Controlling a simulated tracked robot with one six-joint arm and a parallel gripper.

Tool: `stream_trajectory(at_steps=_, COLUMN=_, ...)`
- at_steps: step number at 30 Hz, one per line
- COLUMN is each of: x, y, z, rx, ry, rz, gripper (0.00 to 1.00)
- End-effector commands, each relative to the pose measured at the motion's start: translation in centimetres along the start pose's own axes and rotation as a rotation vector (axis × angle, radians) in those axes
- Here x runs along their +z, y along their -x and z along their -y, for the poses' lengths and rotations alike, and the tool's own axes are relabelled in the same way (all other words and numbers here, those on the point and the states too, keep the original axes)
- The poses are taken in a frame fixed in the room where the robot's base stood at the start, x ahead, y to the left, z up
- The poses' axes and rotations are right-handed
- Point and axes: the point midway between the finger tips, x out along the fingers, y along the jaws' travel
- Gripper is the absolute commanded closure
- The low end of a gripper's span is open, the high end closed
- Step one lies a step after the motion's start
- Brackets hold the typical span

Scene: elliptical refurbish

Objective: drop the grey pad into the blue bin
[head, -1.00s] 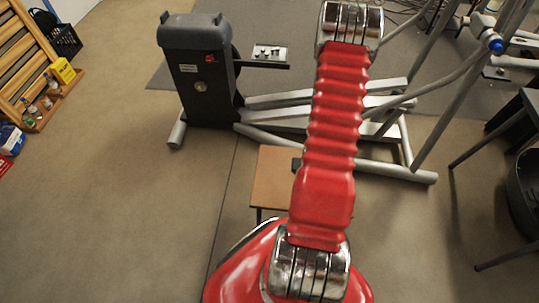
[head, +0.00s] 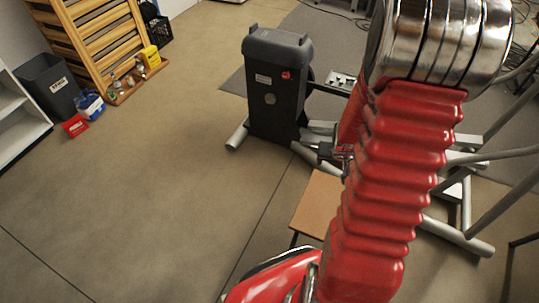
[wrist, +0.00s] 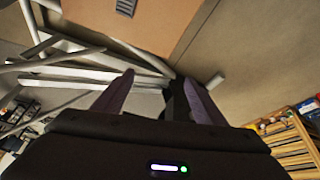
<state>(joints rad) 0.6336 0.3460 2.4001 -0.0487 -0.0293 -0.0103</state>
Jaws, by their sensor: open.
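A small grey ribbed piece (wrist: 125,7), possibly the grey pad, lies on a tan board at the top edge of the wrist view. I cannot make out the pad in the head view. A small blue container (head: 91,104) with a white patch, possibly the blue bin, is on the floor at the left; its inside is not clear. My gripper (wrist: 155,78) is open, its two purple-grey fingers apart with nothing seen between them. In the head view, my arm partly hides the gripper near the tan table and the machine.
The small tan table (head: 316,203) stands beside the black and grey elliptical machine (head: 277,90). A dark bin (head: 49,86), a red box (head: 75,125), a yellow box (head: 151,56) and wooden wall bars (head: 95,38) are at the left. The floor (head: 140,190) between is clear.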

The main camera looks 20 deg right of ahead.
Motion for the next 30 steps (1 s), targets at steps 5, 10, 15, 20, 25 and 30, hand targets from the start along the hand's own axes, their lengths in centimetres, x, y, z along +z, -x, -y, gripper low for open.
stream_trajectory(at_steps=5, x=-1.6, y=4.4, z=3.2, rx=-0.026, ry=0.061, rz=-0.016, gripper=0.35)
stream_trajectory(at_steps=10, x=-2.2, y=8.5, z=6.1, rx=-0.051, ry=0.115, rz=-0.024, gripper=0.35)
stream_trajectory(at_steps=15, x=-2.1, y=12.6, z=8.8, rx=-0.077, ry=0.17, rz=-0.032, gripper=0.35)
stream_trajectory(at_steps=20, x=-1.6, y=16.6, z=11.1, rx=-0.104, ry=0.22, rz=-0.04, gripper=0.35)
stream_trajectory(at_steps=25, x=-0.5, y=20.7, z=13.2, rx=-0.133, ry=0.273, rz=-0.049, gripper=0.35)
stream_trajectory(at_steps=30, x=1.1, y=24.7, z=14.9, rx=-0.165, ry=0.327, rz=-0.057, gripper=0.35)
